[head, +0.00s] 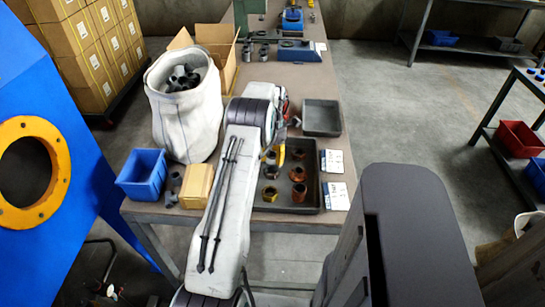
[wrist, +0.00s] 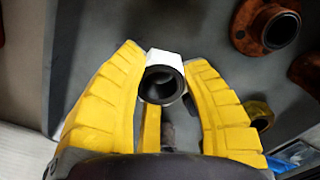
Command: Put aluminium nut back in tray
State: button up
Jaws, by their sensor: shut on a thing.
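In the wrist view my gripper (wrist: 164,56) has its yellow fingers closed around the aluminium nut (wrist: 166,57), a bright white-silver piece with a dark round bore. The nut sits between the fingertips, over a dark grey surface. In the head view a yellow part of my gripper (head: 281,156) shows above the dark grey tray (head: 312,207), partly hidden by my arm. I cannot make out the nut in the head view. The tray holds several copper-brown fittings (head: 299,192) and a brass-coloured nut (head: 270,194).
A smaller dark tray (head: 321,118) lies behind, apparently empty. White label cards (head: 335,195) lie right of the large tray.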

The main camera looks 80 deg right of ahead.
jog(key=shift+f, duration=0.3)
jog(key=shift+f, duration=0.1)
jog(key=o, duration=1.1)
notch_tip(320, 180, up, 12)
